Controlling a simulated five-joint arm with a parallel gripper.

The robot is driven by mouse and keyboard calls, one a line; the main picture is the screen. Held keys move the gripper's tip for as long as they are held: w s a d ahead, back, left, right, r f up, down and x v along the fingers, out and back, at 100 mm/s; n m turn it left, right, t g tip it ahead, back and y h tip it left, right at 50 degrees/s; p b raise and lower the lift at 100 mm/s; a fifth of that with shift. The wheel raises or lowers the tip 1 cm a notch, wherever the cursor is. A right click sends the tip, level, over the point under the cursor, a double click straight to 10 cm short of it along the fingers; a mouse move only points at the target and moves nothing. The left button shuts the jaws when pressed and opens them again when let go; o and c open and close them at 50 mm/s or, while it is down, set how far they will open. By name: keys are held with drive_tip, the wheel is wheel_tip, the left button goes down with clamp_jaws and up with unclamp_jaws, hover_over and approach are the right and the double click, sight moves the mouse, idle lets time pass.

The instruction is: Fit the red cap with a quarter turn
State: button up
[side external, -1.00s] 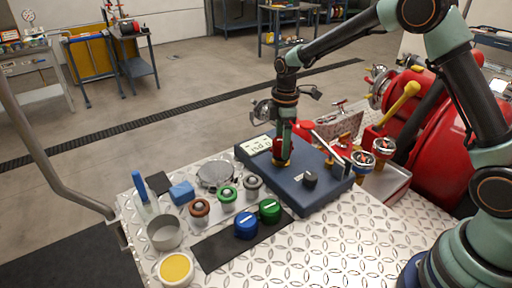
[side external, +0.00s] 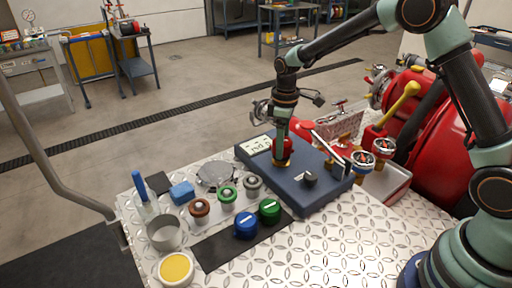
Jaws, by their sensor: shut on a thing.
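The red cap (side external: 289,150) sits at the top of a yellow-rimmed port (side external: 282,163) on the dark blue panel block (side external: 313,200). My gripper (side external: 282,151) points down over that port and is shut on the red cap. The fingers hide part of the cap. I cannot tell from this view whether the cap is fully seated or how far it is turned. A blue cap (side external: 245,226) and a green cap (side external: 269,210) stand on a black mat (side external: 212,250) left of the block.
Brown, green and grey ringed parts stand behind the mat, with a metal cup (side external: 164,233) and a yellow-filled pot (side external: 175,270) at left. A black knob (side external: 310,179) and a lever (side external: 328,145) are on the block's right. The front tread plate (side external: 340,250) is clear.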

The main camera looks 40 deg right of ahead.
drive_tip(key=shift+r, duration=0.15)
drive_tip(key=m, duration=0.3)
drive_tip(key=shift+m, duration=0.3)
drive_tip(key=m, duration=0.3)
drive_tip(key=shift+m, duration=0.4)
drive_tip(key=o, duration=1.6)
drive_tip(key=shift+c, duration=0.2)
drive_tip(key=shift+r, duration=3.4)
